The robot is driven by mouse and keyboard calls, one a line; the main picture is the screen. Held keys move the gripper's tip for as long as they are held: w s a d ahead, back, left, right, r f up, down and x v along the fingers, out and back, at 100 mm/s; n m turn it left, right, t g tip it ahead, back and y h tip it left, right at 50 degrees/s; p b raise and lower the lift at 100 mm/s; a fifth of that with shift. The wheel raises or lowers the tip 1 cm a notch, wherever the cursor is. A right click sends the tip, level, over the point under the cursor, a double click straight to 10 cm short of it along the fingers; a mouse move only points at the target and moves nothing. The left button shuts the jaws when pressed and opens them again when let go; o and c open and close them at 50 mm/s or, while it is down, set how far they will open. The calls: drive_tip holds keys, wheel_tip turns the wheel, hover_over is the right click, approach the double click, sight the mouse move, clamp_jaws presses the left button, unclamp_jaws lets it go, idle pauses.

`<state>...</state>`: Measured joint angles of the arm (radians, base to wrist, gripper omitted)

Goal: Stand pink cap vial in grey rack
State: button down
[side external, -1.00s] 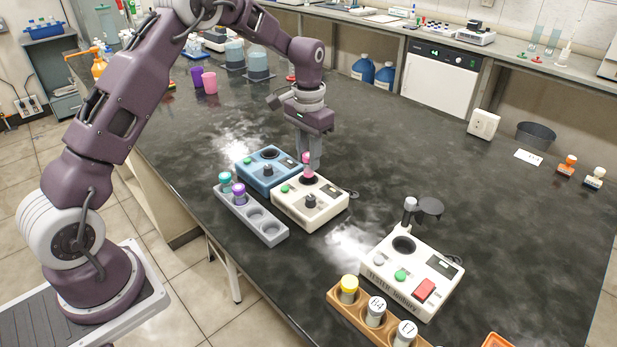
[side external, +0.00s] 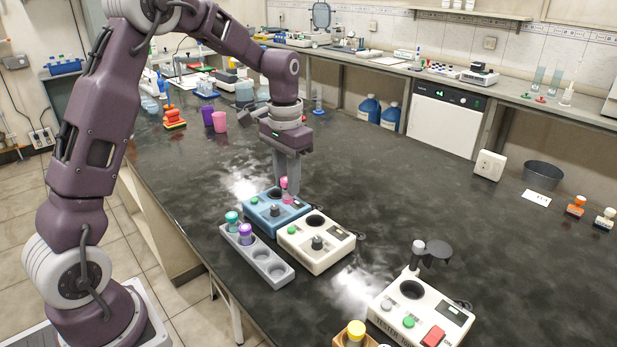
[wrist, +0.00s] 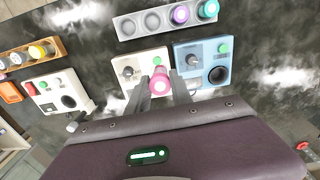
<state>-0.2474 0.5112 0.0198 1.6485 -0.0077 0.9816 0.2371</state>
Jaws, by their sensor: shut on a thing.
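The pink cap vial (side external: 285,185) is held between the fingers of my gripper (side external: 287,188), cap up and roughly upright. It appears to be in the air by the adjoining ends of the blue and white devices. In the wrist view the pink cap (wrist: 159,84) sits between both fingertips (wrist: 161,90). The grey rack (side external: 275,278) stands in front of the devices, apart from the vial. Its far slots hold a teal cap vial (side external: 232,217) and a purple cap vial (side external: 245,232). Its two nearer slots (side external: 269,262) are empty.
A blue device (side external: 255,213) and a white device (side external: 310,262) with an open well (side external: 316,221) stand beside the rack. Another white device (side external: 400,318) is at the near right, with a wooden rack (side external: 343,342) in front.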

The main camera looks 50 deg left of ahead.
drive_tip(key=s, duration=0.8)
drive_tip(key=shift+s+f, duration=0.2)
drive_tip(key=shift+f, duration=4.6)
drive_tip(key=shift+f, duration=0.5)
drive_tip(key=shift+f, duration=0.3)
drive_tip(key=shift+f, duration=0.6)
drive_tip(key=c, duration=0.7)
unclamp_jaws()
drive_tip(key=shift+o, duration=0.2)
